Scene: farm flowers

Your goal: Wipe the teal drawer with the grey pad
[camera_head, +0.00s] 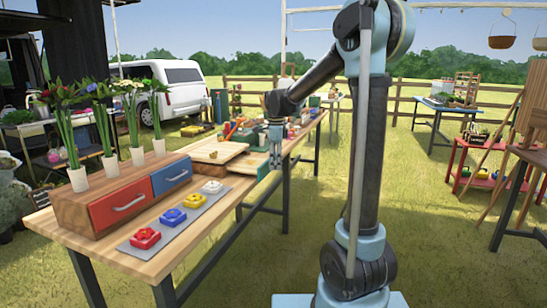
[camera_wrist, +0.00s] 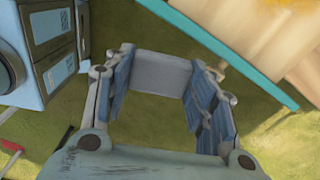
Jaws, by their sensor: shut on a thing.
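My gripper (camera_wrist: 160,90) is shut on the grey pad (camera_wrist: 160,74), which sits between its fingertips. In the head view my gripper (camera_head: 276,150) hangs at the right edge of the long wooden table, pointing down; the pad is too small to make out there. A teal strip (camera_wrist: 222,45) crosses the upper right of the wrist view beside pale wood; it looks like the teal drawer's front. In the head view a teal face (camera_head: 263,171) shows at the table's edge just left of my gripper. A gap shows between the pad and the teal strip in the wrist view.
A wooden chest with a red drawer (camera_head: 117,206) and a blue drawer (camera_head: 172,176) stands at the table's near left, with potted flowers on top. A grey strip (camera_head: 181,228) holds several coloured blocks. Wooden boards (camera_head: 216,152) lie behind. Grass is open to the right.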

